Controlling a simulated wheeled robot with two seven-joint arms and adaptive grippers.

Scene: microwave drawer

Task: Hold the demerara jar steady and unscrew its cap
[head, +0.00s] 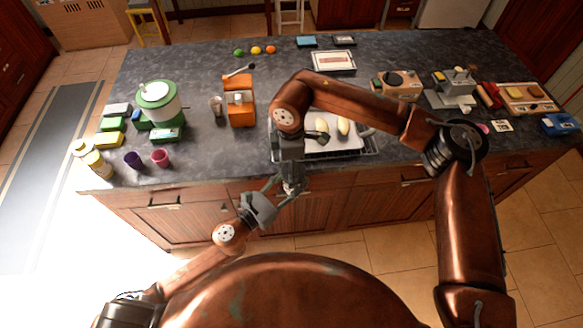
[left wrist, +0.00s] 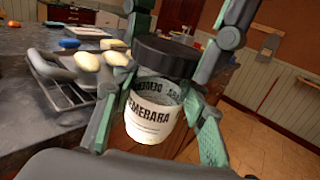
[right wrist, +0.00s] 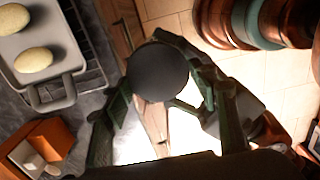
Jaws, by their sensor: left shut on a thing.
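The demerara jar (left wrist: 152,115) is a pale, labelled tub with a dark round cap (left wrist: 165,57) on top. My left gripper (left wrist: 155,125) is shut on the jar's body, with a green-padded finger on each side. In the head view the jar (head: 292,188) is small and partly hidden, in front of the counter edge. My right gripper (right wrist: 160,95) points down from above, its fingers on either side of the cap (right wrist: 158,70). The fingers look spread, and whether they touch the cap is unclear.
A grey tray (head: 350,140) with pale oval pieces lies on a rack at the counter's front edge, close behind the grippers. An orange block-shaped stand (head: 240,105) and a green-and-white appliance (head: 158,103) stand to the left. The floor in front of the drawers is clear.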

